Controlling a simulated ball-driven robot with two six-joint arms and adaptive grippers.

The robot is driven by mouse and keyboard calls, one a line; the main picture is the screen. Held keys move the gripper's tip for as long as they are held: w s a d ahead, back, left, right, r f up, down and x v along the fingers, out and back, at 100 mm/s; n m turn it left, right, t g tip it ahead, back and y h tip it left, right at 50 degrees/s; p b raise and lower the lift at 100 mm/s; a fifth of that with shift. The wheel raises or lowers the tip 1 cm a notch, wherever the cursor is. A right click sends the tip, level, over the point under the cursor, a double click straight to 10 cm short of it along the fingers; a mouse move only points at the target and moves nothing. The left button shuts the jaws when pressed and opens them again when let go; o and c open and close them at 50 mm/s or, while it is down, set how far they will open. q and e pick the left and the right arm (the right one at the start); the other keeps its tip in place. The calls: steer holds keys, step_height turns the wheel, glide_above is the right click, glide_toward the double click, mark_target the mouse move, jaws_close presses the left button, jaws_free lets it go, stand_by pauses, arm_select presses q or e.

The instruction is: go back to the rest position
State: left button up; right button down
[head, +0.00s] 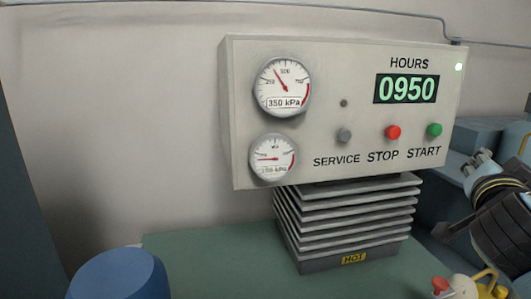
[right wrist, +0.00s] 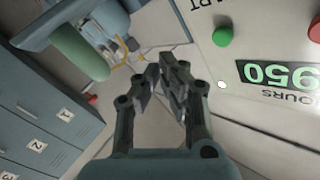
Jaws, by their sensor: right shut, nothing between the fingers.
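My right gripper (head: 475,166) is at the right edge of the head view, to the right of the control panel and below its START button. In the right wrist view its two fingers (right wrist: 165,78) are together with nothing between them. The finger bodies hide part of the scene behind them. My left gripper is not in the head view.
A control panel (head: 335,110) with two gauges, a display reading 0950 and service, stop and start buttons stands above a ribbed block (head: 345,225) marked HOT. A blue cylinder (head: 118,275) is at lower left. Numbered lockers (right wrist: 50,115) show in the wrist view.

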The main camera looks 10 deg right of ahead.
steer(key=s+a+f+n+g+y, duration=0.2)
steer(key=s+f+n+g, duration=0.1)
steer(key=s+f, duration=0.25)
steer(key=s+a+f+n+g+y, duration=0.2)
steer(key=s+a+f+n+y, duration=0.1)
steer(key=s+f, duration=0.3)
steer(key=s+a+f+n+g+y, duration=0.55)
steer(key=s+a+f+n, duration=0.35)
steer(key=s+a, duration=0.25)
steer(key=s+d+f+b, duration=0.1)
steer(key=d+f+b, duration=0.1)
steer(key=f, duration=1.3)
steer(key=s+d+f+b, duration=0.1)
steer(key=d+f+b, duration=0.15)
steer(key=f, duration=1.15)
steer(key=s+f+g+b, duration=0.2)
steer(key=s+f+b, duration=0.2)
steer(key=s+f, duration=1.4)
step_height(320, 180, down, 3)
steer(key=shift+s+r, duration=0.1)
steer(key=shift+s, duration=0.25)
